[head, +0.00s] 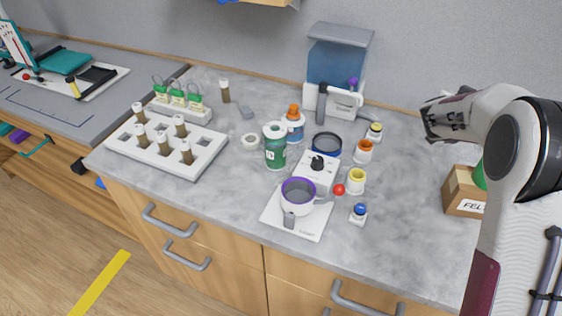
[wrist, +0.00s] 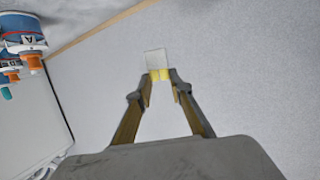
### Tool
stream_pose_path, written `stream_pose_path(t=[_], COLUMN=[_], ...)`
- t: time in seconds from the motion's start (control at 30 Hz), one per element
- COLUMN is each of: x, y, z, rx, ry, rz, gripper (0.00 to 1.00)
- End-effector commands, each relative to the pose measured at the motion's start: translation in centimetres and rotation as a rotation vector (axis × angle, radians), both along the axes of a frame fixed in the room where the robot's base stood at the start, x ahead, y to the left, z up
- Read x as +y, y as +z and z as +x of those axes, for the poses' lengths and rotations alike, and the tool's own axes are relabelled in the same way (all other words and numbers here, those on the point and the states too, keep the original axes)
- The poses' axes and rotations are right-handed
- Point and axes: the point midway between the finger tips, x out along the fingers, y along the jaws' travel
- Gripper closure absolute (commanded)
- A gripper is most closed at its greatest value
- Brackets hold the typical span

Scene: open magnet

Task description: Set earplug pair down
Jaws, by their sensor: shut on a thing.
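The earplug pair (wrist: 160,75) shows in the wrist view as two small yellow pieces side by side, with a pale, whitish square piece just beyond them. My gripper (wrist: 160,84) is shut on it, with the pair between the two fingertips. In the head view my gripper (head: 432,122) is raised over the right part of the counter, in front of the grey wall. The earplugs cannot be made out there.
The grey marble counter (head: 410,220) has bare patches at its right and front. A cardboard box (head: 463,192) stands at the right. Small cups and jars, a hotplate with a purple-rimmed mug (head: 298,196), bottles and a white vial rack (head: 200,158) fill the middle and left.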

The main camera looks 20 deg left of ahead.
Motion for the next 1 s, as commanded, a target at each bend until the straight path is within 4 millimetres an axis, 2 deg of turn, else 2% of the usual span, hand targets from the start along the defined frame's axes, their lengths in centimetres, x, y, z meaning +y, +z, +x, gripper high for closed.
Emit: stream_pose_path(t=[0.07,0.37,0.67,1.0], x=[0.0,6.5,15.8,26.5], y=[1.3,1.3,1.4,1.4], z=[0.0,-0.7,-2.8,-6.9], rx=[-0.003,-0.003,-0.005,-0.006], ry=[0.0,0.065,0.158,0.269], rz=[0.001,-0.001,-0.003,-0.002], gripper=[0.87,0.87,0.87,0.87])
